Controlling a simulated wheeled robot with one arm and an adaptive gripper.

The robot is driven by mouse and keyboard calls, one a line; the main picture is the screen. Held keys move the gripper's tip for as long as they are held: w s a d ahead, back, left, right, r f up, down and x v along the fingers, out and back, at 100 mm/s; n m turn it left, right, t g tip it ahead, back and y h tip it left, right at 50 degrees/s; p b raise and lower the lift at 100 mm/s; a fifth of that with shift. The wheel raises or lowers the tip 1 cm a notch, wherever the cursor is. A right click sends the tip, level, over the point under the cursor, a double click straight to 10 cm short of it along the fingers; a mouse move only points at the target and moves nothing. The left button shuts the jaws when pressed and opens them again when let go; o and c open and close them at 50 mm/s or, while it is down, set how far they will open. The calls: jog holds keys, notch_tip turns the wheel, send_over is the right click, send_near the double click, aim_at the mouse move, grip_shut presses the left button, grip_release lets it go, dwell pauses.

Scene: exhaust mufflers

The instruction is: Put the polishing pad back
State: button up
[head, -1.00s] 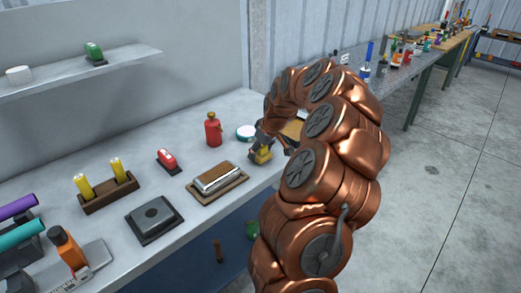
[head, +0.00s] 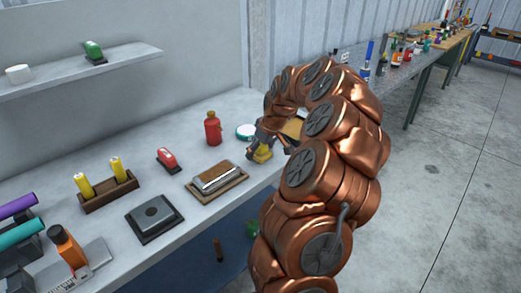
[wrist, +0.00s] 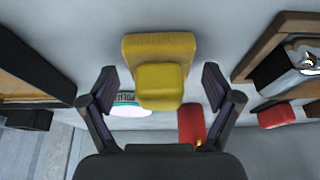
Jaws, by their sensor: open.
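A yellow block with a raised yellow grip (wrist: 160,84), which I take to be the polishing pad, sits on the grey workbench (head: 140,178). In the head view the yellow block (head: 262,155) is near the bench's right front edge, partly covered by my arm. My gripper (wrist: 161,78) is open, with one finger on each side of the raised grip. Gaps show between the fingers and the grip. In the head view my gripper (head: 262,141) is just above the block and partly hidden.
A brown tray with a metal-sided block (head: 216,177) lies left of my gripper. A red bottle (head: 213,129) and a white, green-rimmed round tin (head: 246,131) stand behind. A red-topped item (head: 168,160) is farther left. A green one (head: 94,51) is on the wall shelf.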

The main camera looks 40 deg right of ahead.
jog(key=b+v, duration=0.2)
jog(key=v, duration=1)
jog(key=s+a+n+g+y, duration=0.1)
jog(key=s+a, duration=0.2)
jog(key=a, duration=1.1)
jog(key=s+a+n+g, duration=0.1)
jog(key=s+a+g, duration=0.15)
jog(key=a, duration=1.15)
jog(key=s+a+f+g, duration=0.1)
jog(key=s+a+f, duration=0.1)
jog(key=s, duration=0.5)
jog(key=s+a+f+m, duration=0.1)
jog(key=s+a+f, duration=0.2)
jog(key=s, duration=0.3)
jog(key=s+a+f+g+h, duration=0.1)
jog(key=s+a+f, duration=0.2)
jog(key=s, duration=0.4)
jog(key=shift+s+a+m+g, duration=0.35)
jog(key=shift+a+m, duration=0.05)
jog(key=shift+a, duration=0.2)
